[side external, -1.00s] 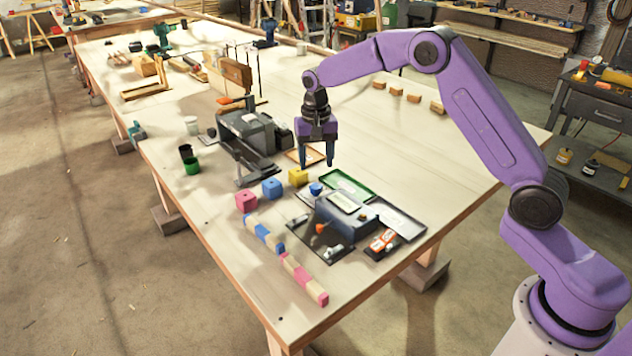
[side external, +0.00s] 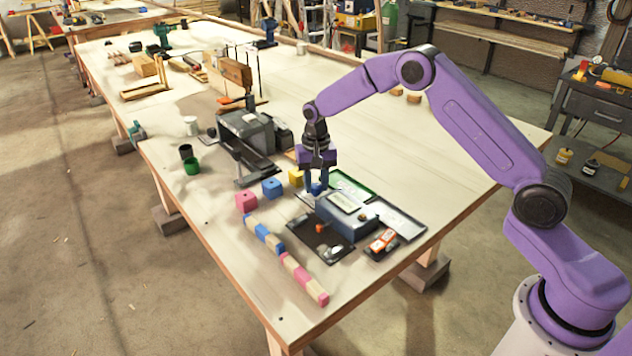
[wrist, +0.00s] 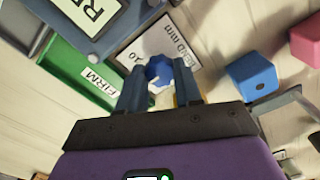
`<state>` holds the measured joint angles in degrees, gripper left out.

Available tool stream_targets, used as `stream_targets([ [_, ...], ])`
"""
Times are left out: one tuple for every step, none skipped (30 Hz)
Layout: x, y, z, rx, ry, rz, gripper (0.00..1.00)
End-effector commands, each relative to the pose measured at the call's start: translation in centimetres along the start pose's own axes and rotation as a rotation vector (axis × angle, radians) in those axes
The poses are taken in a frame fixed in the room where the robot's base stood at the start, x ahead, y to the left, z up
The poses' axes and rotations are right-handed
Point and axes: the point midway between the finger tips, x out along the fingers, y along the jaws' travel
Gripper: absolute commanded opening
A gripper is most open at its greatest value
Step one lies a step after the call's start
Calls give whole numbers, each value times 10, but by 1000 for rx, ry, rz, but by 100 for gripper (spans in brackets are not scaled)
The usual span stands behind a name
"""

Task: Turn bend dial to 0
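The bend dial is a small blue knob (wrist: 158,71) on a light plate (wrist: 128,50) printed "mm" and "10". A white mark shows on the knob's near side, but its exact reading is not clear. My gripper (wrist: 158,66) is down at the knob, with one blue finger on each side of it. The fingers look apart, with narrow gaps to the knob, so I see no firm grip. In the side view my gripper (side external: 317,187) points straight down and its fingers mostly hide the knob.
A grey-blue box with a white label (side external: 345,205) stands close to the dial. A green tray marked "FIRM" (wrist: 75,75) lies beside it. Yellow, blue (side external: 272,188) and pink (side external: 246,201) cubes stand nearby. The far right tabletop is clear.

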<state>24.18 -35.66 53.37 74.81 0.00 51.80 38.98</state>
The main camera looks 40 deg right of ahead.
Motion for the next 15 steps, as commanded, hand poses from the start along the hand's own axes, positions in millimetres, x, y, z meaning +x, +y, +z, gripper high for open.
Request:
stream_targets([
  [0,0,0,0,0,0,4],
  [0,0,0,0,0,0,4],
  [0,0,0,0,0,0,4],
  [0,0,0,-1,0,0,4],
  [0,0,0,-2,0,0,4],
  [0,0,0,-4,0,0,4],
  [0,0,0,-7,0,0,4],
  [0,0,0,-11,0,0,4],
  [0,0,0,-19,0,0,4],
  [0,0,0,-27,0,0,4],
  [0,0,0,-37,0,0,4],
  [-1,0,0,-51,0,0,4],
  [-1,0,0,-65,0,0,4],
  [-1,0,0,-79,0,0,4],
  [-1,0,0,-103,0,0,4],
])
